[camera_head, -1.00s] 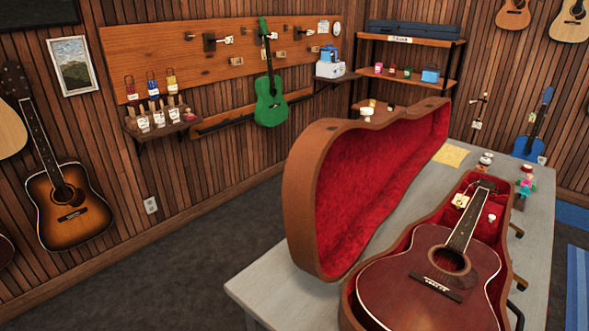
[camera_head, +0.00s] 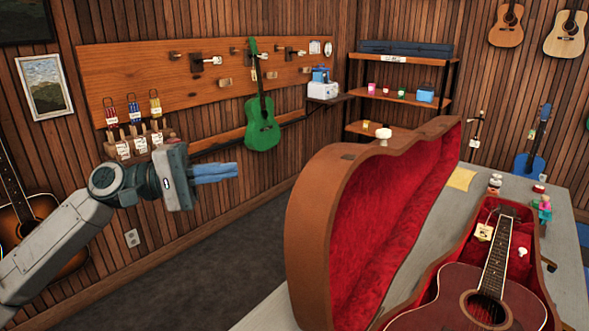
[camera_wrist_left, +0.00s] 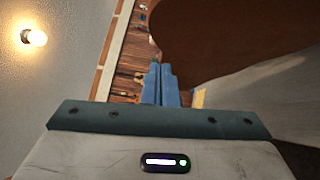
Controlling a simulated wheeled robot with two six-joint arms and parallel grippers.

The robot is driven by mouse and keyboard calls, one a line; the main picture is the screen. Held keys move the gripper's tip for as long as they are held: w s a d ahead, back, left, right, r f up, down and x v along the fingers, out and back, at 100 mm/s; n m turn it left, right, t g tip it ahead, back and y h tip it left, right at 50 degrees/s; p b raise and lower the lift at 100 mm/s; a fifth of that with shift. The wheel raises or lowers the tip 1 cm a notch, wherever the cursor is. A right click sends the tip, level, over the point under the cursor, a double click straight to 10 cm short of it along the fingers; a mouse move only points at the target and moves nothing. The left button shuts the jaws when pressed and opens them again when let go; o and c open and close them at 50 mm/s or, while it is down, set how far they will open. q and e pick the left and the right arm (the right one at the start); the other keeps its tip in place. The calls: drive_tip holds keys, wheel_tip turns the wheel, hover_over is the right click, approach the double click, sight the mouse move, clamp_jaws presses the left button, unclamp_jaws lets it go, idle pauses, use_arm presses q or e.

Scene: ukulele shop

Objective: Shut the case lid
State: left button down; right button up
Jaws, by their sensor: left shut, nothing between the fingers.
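The case lid (camera_head: 385,235), brown outside with red plush lining, stands open and upright at the left side of the case. The case bottom (camera_head: 540,285) lies on the grey table and holds a dark red guitar (camera_head: 478,308). My left gripper (camera_head: 233,171) is shut and empty, in the air left of the lid and apart from it. In the left wrist view, the blue fingers (camera_wrist_left: 160,72) are together, and a large brown surface (camera_wrist_left: 225,40), apparently the lid's outer side, fills the upper right. My right gripper is not in view.
The grey table (camera_head: 447,205) has small items (camera_head: 543,208) at its far right. Dark floor (camera_head: 235,250) lies clear between wall and table.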

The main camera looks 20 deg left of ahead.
use_arm(q)
drive_tip(key=s+d+p+x, duration=0.1)
drive_tip(key=s+p+x, duration=0.1)
drive_tip(key=p+x, duration=0.7)
drive_tip(key=shift+s+x, duration=0.3)
drive_tip(key=shift+x, duration=1.5)
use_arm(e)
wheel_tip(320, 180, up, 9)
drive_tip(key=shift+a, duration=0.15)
use_arm(q)
drive_tip(key=shift+w+d, duration=0.1)
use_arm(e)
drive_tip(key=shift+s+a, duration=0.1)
use_arm(q)
drive_tip(key=shift+r, duration=0.2)
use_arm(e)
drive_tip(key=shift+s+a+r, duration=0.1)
